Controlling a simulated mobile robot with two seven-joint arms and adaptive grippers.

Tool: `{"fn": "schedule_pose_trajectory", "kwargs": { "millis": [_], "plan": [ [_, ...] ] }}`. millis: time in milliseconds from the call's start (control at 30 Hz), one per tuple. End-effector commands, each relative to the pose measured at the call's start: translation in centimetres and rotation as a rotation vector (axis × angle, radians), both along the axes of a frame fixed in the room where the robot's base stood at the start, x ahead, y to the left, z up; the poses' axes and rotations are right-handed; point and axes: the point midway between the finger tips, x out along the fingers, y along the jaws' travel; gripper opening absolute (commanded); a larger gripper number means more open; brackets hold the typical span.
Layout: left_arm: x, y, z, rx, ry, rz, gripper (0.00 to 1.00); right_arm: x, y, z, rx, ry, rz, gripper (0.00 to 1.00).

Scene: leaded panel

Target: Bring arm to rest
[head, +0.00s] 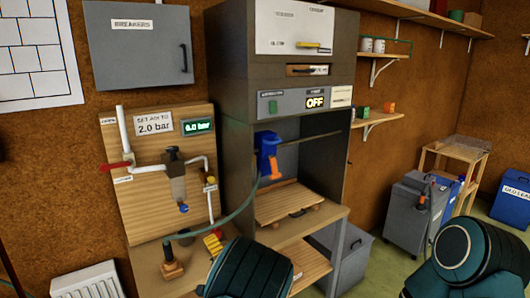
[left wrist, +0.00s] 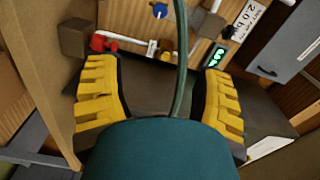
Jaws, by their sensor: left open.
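My left gripper (head: 213,243) shows in the head view as yellow finger pads beyond my dark teal wrist, low in front of the wooden board with pipes. In the left wrist view my left gripper (left wrist: 161,97) has its two yellow fingers wide apart, with nothing held. A green hose (left wrist: 181,55) runs through the picture between the fingers; I cannot tell how near it is. My right gripper is out of sight; only a dark teal part of my right arm shows at the lower right of the head view.
The hose (head: 238,210) hangs from a blue tool (head: 268,155) in the grey cabinet (head: 232,100) towards a small wooden-handled item (head: 171,262). The board (head: 150,190) carries red and blue handles and a green display (head: 197,126). Open floor (head: 385,275) lies at right.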

Motion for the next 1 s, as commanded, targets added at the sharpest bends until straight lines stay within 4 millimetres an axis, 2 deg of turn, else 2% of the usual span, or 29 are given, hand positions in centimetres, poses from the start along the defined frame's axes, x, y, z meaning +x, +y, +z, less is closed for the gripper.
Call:
{"fn": "schedule_pose_trajectory", "kwargs": {
  "millis": [100,167,267,367,400,467,500,567,600,700,800,900,1000],
  "plan": [
    [-1.4,1.8,-5.2,-0.139,0.072,-0.012,0.68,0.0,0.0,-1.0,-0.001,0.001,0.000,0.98],
    [-2.4,2.5,-7.9,-0.229,0.110,-0.017,0.68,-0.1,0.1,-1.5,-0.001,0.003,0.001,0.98],
    [-4.6,3.4,-12.7,-0.399,0.182,-0.015,0.68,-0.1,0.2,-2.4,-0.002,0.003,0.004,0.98],
    [-7.9,3.7,-17.9,-0.611,0.263,0.007,0.68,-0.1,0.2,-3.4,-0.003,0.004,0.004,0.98],
    [-9.5,3.5,-20.0,-0.708,0.302,0.023,0.68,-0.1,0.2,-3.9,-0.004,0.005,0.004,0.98],
    [-12.4,3.0,-23.0,-0.868,0.361,0.058,0.68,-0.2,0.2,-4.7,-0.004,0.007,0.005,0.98],
    [-14.5,2.5,-24.7,-0.977,0.401,0.091,0.68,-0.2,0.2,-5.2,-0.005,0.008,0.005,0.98],
    [-17.9,1.4,-27.0,-1.144,0.464,0.147,0.68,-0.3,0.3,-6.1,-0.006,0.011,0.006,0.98],
    [-20.1,0.5,-28.1,-1.251,0.507,0.189,0.68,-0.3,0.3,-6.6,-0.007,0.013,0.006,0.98],
    [-25.3,-1.7,-29.6,-1.479,0.604,0.302,0.68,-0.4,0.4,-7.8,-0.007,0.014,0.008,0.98],
    [-29.4,-3.5,-29.8,-1.638,0.684,0.406,0.68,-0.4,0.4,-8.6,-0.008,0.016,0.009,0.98],
    [-32.0,-4.7,-29.6,-1.730,0.739,0.478,0.68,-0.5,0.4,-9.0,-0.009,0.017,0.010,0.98],
    [-33.3,-5.3,-29.3,-1.774,0.767,0.519,0.68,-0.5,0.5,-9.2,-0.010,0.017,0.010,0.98]
  ]
}}
